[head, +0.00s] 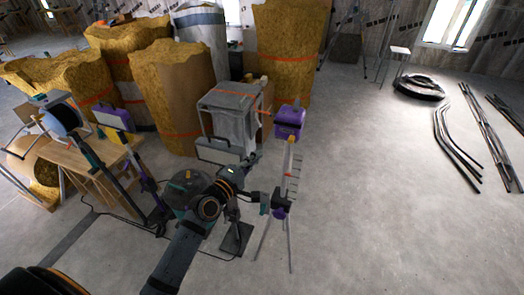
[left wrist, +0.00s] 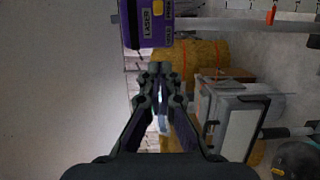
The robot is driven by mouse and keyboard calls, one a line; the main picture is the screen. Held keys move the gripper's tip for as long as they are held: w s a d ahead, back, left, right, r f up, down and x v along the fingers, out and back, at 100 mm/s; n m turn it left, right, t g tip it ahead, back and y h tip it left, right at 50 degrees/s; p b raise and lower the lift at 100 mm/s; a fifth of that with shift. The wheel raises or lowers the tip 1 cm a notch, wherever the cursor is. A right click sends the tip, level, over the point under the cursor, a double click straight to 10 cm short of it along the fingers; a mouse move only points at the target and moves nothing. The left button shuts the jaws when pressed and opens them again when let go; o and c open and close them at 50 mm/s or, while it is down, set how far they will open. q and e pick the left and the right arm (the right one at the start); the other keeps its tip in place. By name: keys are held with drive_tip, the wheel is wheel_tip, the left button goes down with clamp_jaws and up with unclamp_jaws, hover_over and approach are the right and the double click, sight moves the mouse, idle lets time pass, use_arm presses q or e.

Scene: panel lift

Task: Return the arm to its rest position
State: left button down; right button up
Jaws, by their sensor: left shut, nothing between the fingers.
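My left arm reaches up from the bottom middle of the head view. Its gripper (head: 254,158) is just left of a tripod stand with a purple laser device (head: 289,121) on top. In the left wrist view the fingers of my left gripper (left wrist: 158,70) are together with nothing between them. The purple laser box (left wrist: 150,22) is beyond the fingertips at the top of that view, and they look apart from it. My right gripper is not in view.
A grey work lamp (head: 218,151) stands behind my gripper, before several tall insulation rolls (head: 172,95). A wooden table (head: 103,158) stands at left. Dark bent pipes (head: 458,140) and a black coil (head: 419,87) lie at right. The floor at centre right is clear.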

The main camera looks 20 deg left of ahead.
use_arm(q)
drive_tip(key=s+a+f+m+g+y, duration=0.1)
drive_tip(key=a+f+g, duration=0.1)
drive_tip(key=f, duration=0.8)
drive_tip(key=s+a+f+m+g+y, duration=0.2)
drive_tip(key=a+f, duration=0.1)
drive_tip(key=f, duration=0.8)
drive_tip(key=s+a+f+m+g+y, duration=0.1)
drive_tip(key=s+a+f+m+g, duration=0.1)
drive_tip(key=s+f, duration=0.5)
drive_tip(key=s+a+f+m+g+y, duration=0.15)
drive_tip(key=s+f, duration=0.25)
drive_tip(key=f, duration=0.8)
drive_tip(key=s+f+m+g, duration=0.3)
drive_tip(key=s+f, duration=0.3)
drive_tip(key=s, duration=0.5)
drive_tip(key=s+f+m+g, duration=0.2)
drive_tip(key=s+f, duration=0.4)
drive_tip(key=s, duration=0.5)
drive_tip(key=s+a+f+m+g+b, duration=0.1)
drive_tip(key=s+f+m+g, duration=0.2)
drive_tip(key=s+f, duration=0.4)
drive_tip(key=s, duration=0.4)
drive_tip(key=shift+m+g, duration=0.35)
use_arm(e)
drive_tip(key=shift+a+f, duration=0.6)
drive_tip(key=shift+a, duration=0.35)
use_arm(q)
drive_tip(key=shift+w, duration=0.1)
